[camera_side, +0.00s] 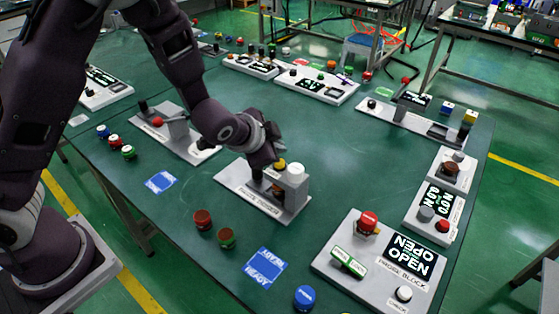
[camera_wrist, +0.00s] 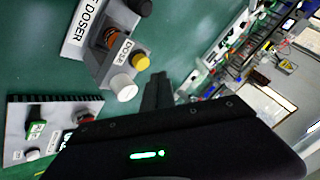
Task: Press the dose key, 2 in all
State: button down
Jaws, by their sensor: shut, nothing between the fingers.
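The doser (camera_side: 262,195) is a grey block on a pale base plate in the middle of the green table. It has a white cap (camera_side: 295,172) and a yellow button (camera_side: 280,163) on top. In the wrist view, the label DOSE (camera_wrist: 123,52) lies beside the white cap (camera_wrist: 123,86) and the yellow button (camera_wrist: 140,62); I cannot tell which of them it names. An orange-brown part sits in the block. My gripper (camera_wrist: 158,88) is shut and empty. In the side view it is at the doser's top, close to the yellow button; contact cannot be told.
A panel with a red button, green switch and OPEN sign (camera_side: 380,250) stands at front right. Red and green cylinders (camera_side: 203,220) and a blue READY mat (camera_side: 265,266) lie in front. A lever unit (camera_side: 165,128) stands to the left. Bare table lies between.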

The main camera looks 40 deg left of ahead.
jog(key=shift+r, duration=2.05)
jog(key=s+a+r+n+g+h, duration=0.2)
jog(key=s+a+r+n, duration=0.15)
jog(key=s+r, duration=0.8)
jog(key=s+r+n, duration=0.1)
jog(key=s+n, duration=0.1)
jog(key=s, duration=0.7)
jog(key=s+a+r+n+g+y, duration=0.1)
jog(key=s+n, duration=0.1)
jog(key=s, duration=0.8)
jog(key=shift+s+a+r+g, duration=0.25)
jog(key=shift+a+r+g, duration=0.05)
